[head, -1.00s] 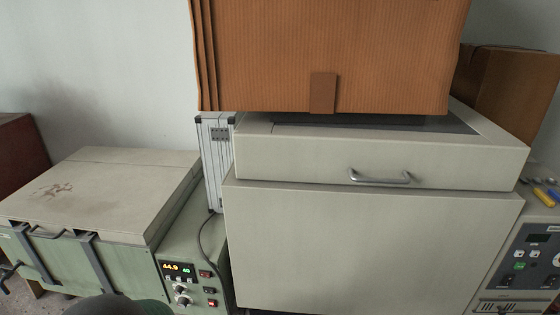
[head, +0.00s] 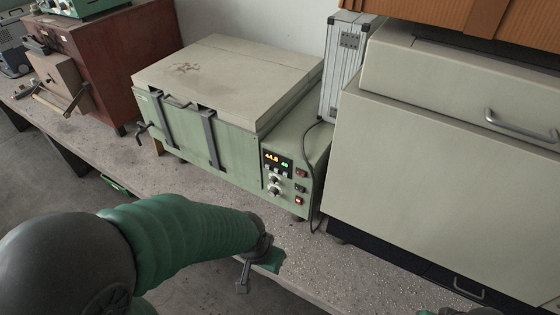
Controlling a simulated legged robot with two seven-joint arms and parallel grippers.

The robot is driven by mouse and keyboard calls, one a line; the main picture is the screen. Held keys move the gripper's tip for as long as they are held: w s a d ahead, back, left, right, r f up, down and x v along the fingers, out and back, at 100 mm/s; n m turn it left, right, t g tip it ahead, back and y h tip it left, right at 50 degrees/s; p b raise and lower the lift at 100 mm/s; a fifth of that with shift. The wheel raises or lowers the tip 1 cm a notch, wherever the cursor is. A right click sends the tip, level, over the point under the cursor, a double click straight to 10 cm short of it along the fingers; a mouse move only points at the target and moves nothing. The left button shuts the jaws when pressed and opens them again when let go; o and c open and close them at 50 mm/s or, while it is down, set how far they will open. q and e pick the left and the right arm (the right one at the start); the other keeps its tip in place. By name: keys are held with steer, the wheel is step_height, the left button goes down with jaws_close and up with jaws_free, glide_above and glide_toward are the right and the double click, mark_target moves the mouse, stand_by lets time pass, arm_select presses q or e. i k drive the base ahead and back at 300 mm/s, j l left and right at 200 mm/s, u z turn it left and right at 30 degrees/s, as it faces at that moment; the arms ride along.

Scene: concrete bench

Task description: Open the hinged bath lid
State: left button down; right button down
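The bath (head: 235,150) is a pale green box on the bench at centre left. Its off-white hinged lid (head: 225,70), with a brown stain, lies flat and closed on top. A dark handle (head: 177,101) shows at the lid's front edge, between two dark straps that run down the front. The control panel (head: 279,172) with a lit display is at its right. My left gripper (head: 255,270) is low, in front of the bench edge and apart from the bath. Its finger opening is unclear. Only a sliver of my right arm shows at the bottom right.
A large beige cabinet (head: 430,150) stands right of the bath, with a silver case (head: 343,65) behind. A crank (head: 143,131) sticks out at the bath's left. A red-brown box (head: 120,55) stands further left.

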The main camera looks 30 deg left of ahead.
mark_target(246, 92)
steer(key=u, duration=1.45)
